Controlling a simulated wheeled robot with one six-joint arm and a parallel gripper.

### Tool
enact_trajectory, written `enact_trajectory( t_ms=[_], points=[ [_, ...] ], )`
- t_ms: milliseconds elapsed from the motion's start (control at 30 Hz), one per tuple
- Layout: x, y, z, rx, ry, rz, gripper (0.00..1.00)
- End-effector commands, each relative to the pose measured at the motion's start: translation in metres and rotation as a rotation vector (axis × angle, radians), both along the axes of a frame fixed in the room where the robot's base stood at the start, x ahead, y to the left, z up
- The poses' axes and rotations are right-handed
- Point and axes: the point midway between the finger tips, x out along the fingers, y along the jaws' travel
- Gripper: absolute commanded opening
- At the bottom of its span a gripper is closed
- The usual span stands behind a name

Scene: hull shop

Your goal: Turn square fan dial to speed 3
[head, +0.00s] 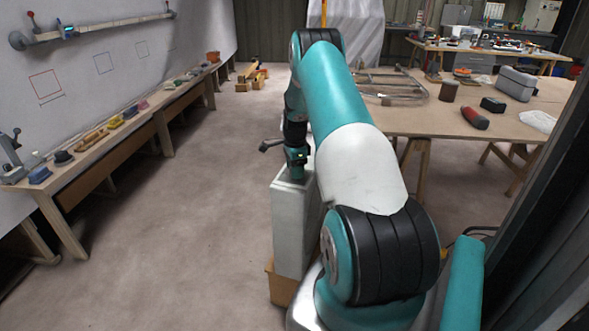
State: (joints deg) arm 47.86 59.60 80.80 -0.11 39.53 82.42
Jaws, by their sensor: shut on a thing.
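The square fan (291,225) is a tall, narrow, pale grey box seen edge-on, standing upright below my arm. My gripper (296,176) points down at the fan's top face, near its far end, and is shut on the fan dial. The dial is hidden by the gripper, so its pointer and any speed marks cannot be read. The front grille of the fan does not show from this side.
The fan stands on a brown wooden block (282,287). A long low bench (52,208) with small items runs along the left wall. A cluttered work table (415,122) stands at the right. The floor (180,240) between bench and fan is clear.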

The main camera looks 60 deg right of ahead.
Motion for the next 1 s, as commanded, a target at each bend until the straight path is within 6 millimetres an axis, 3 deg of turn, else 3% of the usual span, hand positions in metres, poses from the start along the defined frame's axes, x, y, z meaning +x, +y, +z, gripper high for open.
enact_trajectory(
  t_ms=[467, 500, 567, 867, 1000],
  points=[
    [-0.004, -0.003, 0.0, -0.003, 0.005, -0.023, 0.24],
    [-0.004, -0.003, 0.0, -0.003, 0.006, -0.023, 0.56],
    [-0.003, -0.002, 0.0, -0.002, 0.006, -0.022, 0.7],
    [0.0, 0.001, 0.001, -0.001, 0.002, -0.013, 0.73],
    [0.001, 0.0, 0.012, -0.002, 0.001, -0.012, 0.73]
  ],
)
